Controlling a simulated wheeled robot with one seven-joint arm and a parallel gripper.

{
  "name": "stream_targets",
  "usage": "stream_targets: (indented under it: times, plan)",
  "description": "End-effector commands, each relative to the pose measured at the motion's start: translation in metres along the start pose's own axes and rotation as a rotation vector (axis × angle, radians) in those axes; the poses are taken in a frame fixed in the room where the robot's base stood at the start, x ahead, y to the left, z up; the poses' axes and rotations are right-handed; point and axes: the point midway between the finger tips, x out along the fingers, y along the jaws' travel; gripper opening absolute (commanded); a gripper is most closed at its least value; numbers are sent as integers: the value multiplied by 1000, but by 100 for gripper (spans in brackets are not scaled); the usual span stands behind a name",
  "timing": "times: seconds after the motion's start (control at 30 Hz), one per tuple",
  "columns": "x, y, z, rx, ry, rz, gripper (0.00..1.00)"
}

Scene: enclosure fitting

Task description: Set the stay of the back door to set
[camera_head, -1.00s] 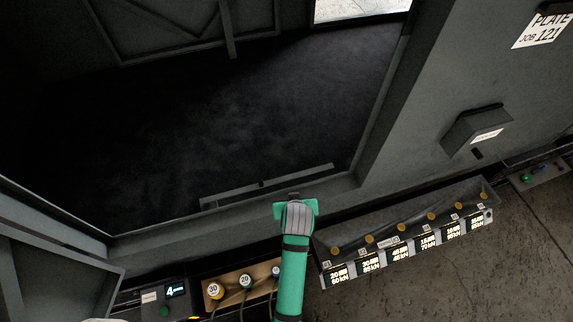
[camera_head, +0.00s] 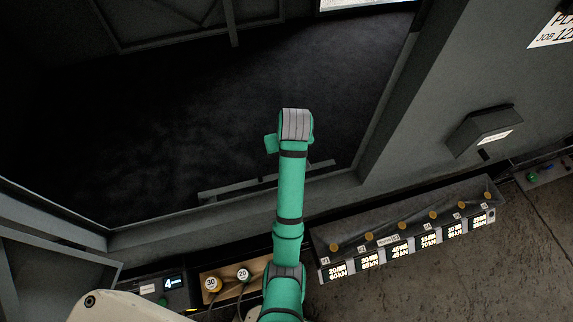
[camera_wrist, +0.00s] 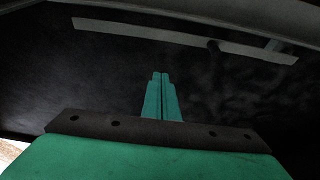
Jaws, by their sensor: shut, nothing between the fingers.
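The back door is probably the dark braced panel (camera_head: 160,22) at the top of the head view, beyond the dark opening. A narrow upright bar (camera_head: 231,22) hangs at its right part; I cannot tell whether it is the stay. My arm reaches into the opening in the head view, where its end hides the fingers. In the wrist view my gripper (camera_wrist: 161,75) is shut and empty, its green fingers together. A similar strip (camera_head: 228,190) shows near the sill.
The grey right jamb (camera_head: 400,110) and front sill (camera_head: 160,231) border the opening. A rack with several lit labels (camera_head: 365,262) stands at the lower right. A wooden block with numbered knobs (camera_head: 227,283) is left of my arm. A grey box (camera_head: 485,128) sits on the right wall.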

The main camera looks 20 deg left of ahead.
Motion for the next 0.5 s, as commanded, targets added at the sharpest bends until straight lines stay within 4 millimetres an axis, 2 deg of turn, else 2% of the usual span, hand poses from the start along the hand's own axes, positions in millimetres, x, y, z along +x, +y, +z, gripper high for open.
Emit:
stream_targets:
  times: [0.23, 0.5]
  plan:
    - [17, 1, 1, 2, -3, -1, 0]
    - [63, 2, 2, 5, -3, 0, 0]
